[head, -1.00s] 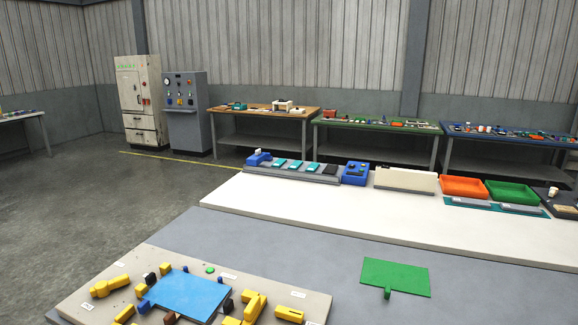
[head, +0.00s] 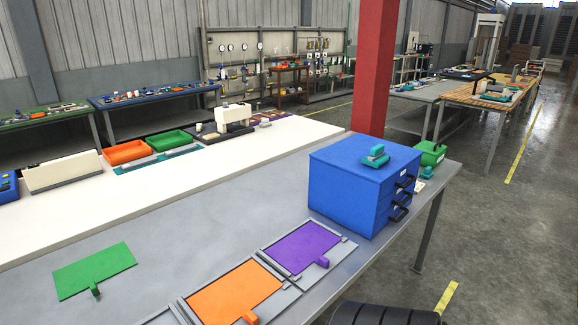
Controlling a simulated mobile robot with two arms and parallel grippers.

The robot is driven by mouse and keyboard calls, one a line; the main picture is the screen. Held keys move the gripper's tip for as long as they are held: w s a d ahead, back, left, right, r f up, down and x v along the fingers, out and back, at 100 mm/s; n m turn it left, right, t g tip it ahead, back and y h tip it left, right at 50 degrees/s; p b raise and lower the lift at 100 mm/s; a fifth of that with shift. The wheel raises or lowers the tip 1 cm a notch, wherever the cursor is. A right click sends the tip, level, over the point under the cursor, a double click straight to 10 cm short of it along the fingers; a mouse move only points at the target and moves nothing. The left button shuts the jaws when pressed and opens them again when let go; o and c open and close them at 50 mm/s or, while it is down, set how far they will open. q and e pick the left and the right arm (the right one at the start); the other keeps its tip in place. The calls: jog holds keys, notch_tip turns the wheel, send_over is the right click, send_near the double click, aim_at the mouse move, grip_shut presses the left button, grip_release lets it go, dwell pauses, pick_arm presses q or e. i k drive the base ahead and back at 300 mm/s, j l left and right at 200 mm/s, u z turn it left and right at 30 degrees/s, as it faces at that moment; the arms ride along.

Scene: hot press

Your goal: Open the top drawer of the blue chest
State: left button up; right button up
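The blue chest (head: 345,190) stands on the grey table near its right end in the head view. Its drawer fronts face right and are seen at a steep angle. Black handles stick out one above another; the top drawer handle (head: 406,181) is just below the lid edge. The drawers look shut. A teal object with a raised grip (head: 376,156) lies on top of the chest. Neither of my grippers is in view.
Orange (head: 235,296), purple (head: 303,247) and green (head: 95,270) plates with tabs lie on the grey table. A red post (head: 375,70) rises behind the chest. A green box (head: 430,153) stands beyond it. Open floor (head: 500,230) lies to the right.

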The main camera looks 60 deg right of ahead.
aim_at(396, 181)
jog(key=z, duration=2.8)
